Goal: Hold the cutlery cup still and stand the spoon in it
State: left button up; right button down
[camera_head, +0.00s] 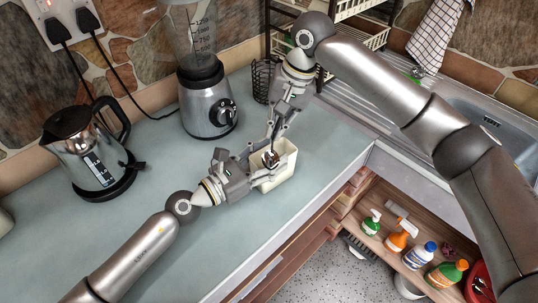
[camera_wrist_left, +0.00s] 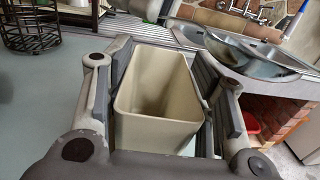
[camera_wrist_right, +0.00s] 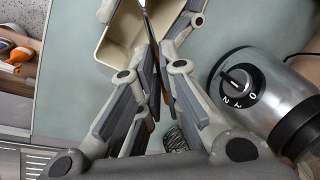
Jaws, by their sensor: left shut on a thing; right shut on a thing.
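The cutlery cup (camera_head: 286,174) is a cream, open-topped rectangular container standing on the counter. My left gripper (camera_head: 264,163) is shut on it from the left. In the left wrist view the cup (camera_wrist_left: 158,128) sits between the two fingers, upright, and I see no spoon inside it. My right gripper (camera_head: 271,136) points down just above the cup's back left side. In the right wrist view its fingers are closed together, with a thin brownish strip (camera_wrist_right: 164,92) between them, which looks like the spoon's handle.
A blender (camera_head: 207,105) and a kettle (camera_head: 96,155) stand on the counter to the left. A black wire basket (camera_head: 263,78) is behind the right gripper. A sink (camera_head: 490,112) lies to the right. Bottles stand on a low shelf. The front counter is clear.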

jog(key=c, duration=1.5)
grip_release()
jog(key=shift+v, duration=4.05)
pick_arm(q)
jog(key=o, duration=1.1)
jog(key=v, duration=1.2)
